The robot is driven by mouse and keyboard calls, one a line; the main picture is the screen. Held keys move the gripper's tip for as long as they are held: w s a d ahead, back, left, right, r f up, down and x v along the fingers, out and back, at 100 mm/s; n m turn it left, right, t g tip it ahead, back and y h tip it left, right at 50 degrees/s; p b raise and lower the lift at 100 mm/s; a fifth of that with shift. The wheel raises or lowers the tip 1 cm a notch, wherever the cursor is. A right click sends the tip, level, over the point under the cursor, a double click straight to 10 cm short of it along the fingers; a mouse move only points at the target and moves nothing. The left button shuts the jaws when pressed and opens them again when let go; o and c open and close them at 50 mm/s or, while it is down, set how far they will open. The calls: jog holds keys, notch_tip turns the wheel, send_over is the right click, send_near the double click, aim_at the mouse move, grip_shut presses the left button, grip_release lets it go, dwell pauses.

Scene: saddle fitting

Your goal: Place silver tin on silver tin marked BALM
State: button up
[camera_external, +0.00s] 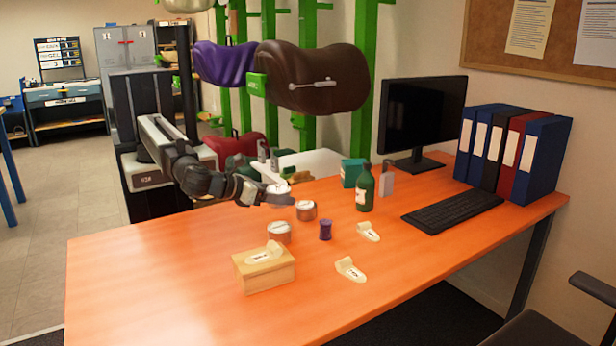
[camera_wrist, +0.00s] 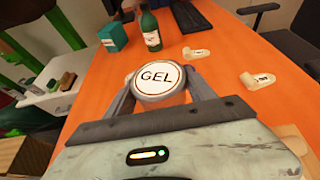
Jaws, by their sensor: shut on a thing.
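My gripper (camera_external: 277,196) is shut on a silver tin with a white lid marked GEL (camera_wrist: 160,78). In the wrist view, a finger is on each side of the tin. In the external view, the held tin (camera_external: 278,188) is above the desk's far edge area. A second silver tin (camera_external: 306,210) stands on the desk just right of and below my gripper. A third silver tin (camera_external: 278,233) stands nearer the camera. The lid markings on these two are too small to read, so I cannot tell which is BALM. Neither shows clearly in the wrist view.
On the orange desk (camera_external: 160,280) are a purple jar (camera_external: 325,230), a green bottle (camera_external: 364,190), a teal box (camera_external: 352,172), cream label stands (camera_external: 350,270) and a wooden block (camera_external: 265,276). A keyboard (camera_external: 453,210) lies at right. The desk's left side is clear.

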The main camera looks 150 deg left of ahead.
aim_at(280, 227)
notch_tip(280, 227, down, 8)
jog(key=b, duration=0.6)
jog(key=shift+r, duration=0.4)
jog(key=shift+f, duration=0.15)
jog(key=o, duration=1.6)
jog(key=shift+c, duration=0.2)
jog(key=shift+d+r, duration=0.2)
jog(key=shift+r, duration=0.15)
jog(key=p+v, duration=0.4)
jog(key=v, duration=0.7)
jog(key=shift+d+p, duration=0.3)
